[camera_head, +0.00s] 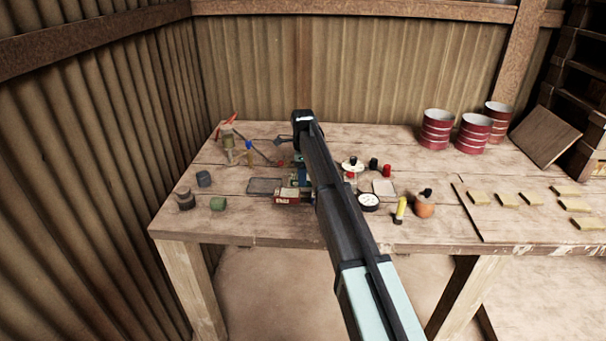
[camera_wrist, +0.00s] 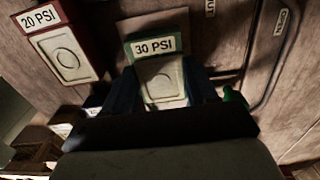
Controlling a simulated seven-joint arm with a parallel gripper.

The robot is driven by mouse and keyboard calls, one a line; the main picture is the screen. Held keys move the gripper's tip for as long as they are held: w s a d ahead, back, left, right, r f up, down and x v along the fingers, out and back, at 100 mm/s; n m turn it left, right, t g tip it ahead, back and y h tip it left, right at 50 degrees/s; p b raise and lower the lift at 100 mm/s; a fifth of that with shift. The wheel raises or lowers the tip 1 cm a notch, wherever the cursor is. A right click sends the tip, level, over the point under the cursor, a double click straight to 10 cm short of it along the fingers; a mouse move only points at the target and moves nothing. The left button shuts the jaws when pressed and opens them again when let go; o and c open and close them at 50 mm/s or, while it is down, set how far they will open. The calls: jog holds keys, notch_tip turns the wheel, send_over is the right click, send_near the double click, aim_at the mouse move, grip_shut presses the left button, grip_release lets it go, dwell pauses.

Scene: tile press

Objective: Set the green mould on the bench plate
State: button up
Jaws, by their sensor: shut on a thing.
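The green mould (camera_wrist: 165,88) has a green edge, a pale face with a round mark and a "30 PSI" label. In the wrist view it sits between the two dark fingers of my gripper (camera_wrist: 162,76), which is shut on it. In the head view my arm hides most of the mould, and my gripper (camera_head: 303,178) is low over the bench. I cannot tell whether the mould touches the surface. A flat dark grey plate (camera_head: 264,186) and a pale plate (camera_head: 384,187) lie on the bench; which is the bench plate is unclear.
A red mould marked "20 PSI" (camera_wrist: 66,52) is close on the left; it also shows in the head view (camera_head: 287,197). A round gauge (camera_head: 368,202), yellow cylinder (camera_head: 401,207) and orange pot (camera_head: 425,205) stand right. Red drums (camera_head: 474,133) stand behind.

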jog(key=shift+f, duration=0.35)
dwell(0.3)
jog(key=o, duration=1.4)
jog(key=shift+c, duration=0.2)
